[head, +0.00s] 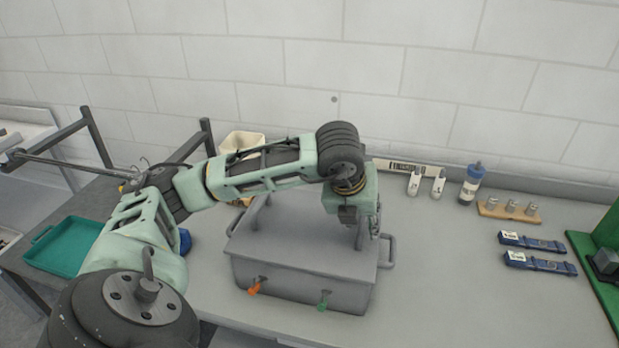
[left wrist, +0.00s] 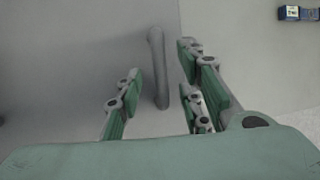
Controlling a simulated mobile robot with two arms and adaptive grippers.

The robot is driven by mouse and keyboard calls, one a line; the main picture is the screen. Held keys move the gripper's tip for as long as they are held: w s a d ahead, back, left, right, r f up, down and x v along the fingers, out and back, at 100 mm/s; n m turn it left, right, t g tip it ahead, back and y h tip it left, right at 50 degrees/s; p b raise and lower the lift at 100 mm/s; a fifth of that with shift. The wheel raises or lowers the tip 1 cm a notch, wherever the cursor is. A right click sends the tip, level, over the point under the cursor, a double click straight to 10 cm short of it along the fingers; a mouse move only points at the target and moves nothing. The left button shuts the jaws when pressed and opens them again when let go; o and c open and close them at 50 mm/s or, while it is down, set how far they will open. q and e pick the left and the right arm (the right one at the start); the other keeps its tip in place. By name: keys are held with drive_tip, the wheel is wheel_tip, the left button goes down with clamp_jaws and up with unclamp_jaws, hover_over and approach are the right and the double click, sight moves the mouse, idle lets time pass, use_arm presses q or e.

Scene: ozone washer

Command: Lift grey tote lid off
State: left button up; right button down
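A grey tote (head: 300,285) stands on the bench with its flat grey lid (head: 300,243) on top. A grey lid handle (head: 258,212) rises at the lid's left, and another upright part shows at its right. My left gripper (head: 362,218) points down over the right part of the lid. In the left wrist view its fingers (left wrist: 160,72) are apart, with a grey handle bar (left wrist: 157,60) between them and gaps visible on both sides. The arm hides part of the lid and handle in the head view. My right gripper is not in view.
The tote front has an orange fitting (head: 255,288) and a green fitting (head: 323,300); a side handle (head: 387,250) sticks out right. A teal tray (head: 65,247) lies left.

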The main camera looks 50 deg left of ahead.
use_arm(q)
drive_tip(key=shift+w+f, duration=0.2)
drive_tip(key=shift+f, duration=0.25)
clamp_jaws()
idle(0.4)
